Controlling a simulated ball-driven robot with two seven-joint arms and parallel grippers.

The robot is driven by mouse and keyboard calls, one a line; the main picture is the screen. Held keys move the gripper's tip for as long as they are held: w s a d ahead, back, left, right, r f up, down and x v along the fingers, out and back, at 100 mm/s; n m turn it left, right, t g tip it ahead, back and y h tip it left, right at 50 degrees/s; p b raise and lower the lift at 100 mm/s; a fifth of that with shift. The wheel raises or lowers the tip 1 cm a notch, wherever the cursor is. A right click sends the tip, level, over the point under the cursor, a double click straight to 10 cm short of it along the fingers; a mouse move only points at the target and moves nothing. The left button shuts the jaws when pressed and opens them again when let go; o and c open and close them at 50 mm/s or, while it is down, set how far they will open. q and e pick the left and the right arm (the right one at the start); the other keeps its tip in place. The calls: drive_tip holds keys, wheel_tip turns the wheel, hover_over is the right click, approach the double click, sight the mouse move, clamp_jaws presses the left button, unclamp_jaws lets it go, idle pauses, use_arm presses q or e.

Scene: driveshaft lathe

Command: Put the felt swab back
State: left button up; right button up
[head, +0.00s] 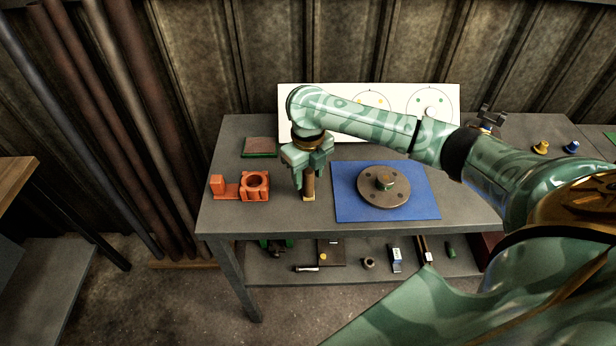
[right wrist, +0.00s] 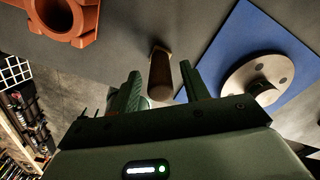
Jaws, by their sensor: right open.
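The felt swab appears to be the brown cylinder (head: 309,186) with a tan foot, standing upright on the grey bench. It also shows in the right wrist view (right wrist: 160,72). My right gripper (head: 308,168) is directly above it, pointing down, with the swab's upper end at the jaws. In the right wrist view my right gripper (right wrist: 161,82) is open, one finger on each side of the swab, with gaps visible. An orange holder (head: 256,184) with a round opening sits left of the swab. Its ring also shows in the right wrist view (right wrist: 62,20). My left gripper is not in view.
A blue mat (head: 347,207) with a round flange (head: 396,190) lies right of the swab. A small dark red and green block (head: 259,147) lies behind the holder. A white board (head: 450,100) stands at the back. Several small parts lie on the lower shelf (head: 285,275).

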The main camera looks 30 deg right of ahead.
wheel_tip(320, 180, up, 10)
drive_tip(key=p, duration=0.3)
drive_tip(key=shift+r, duration=0.1)
drive_tip(key=shift+a, duration=0.1)
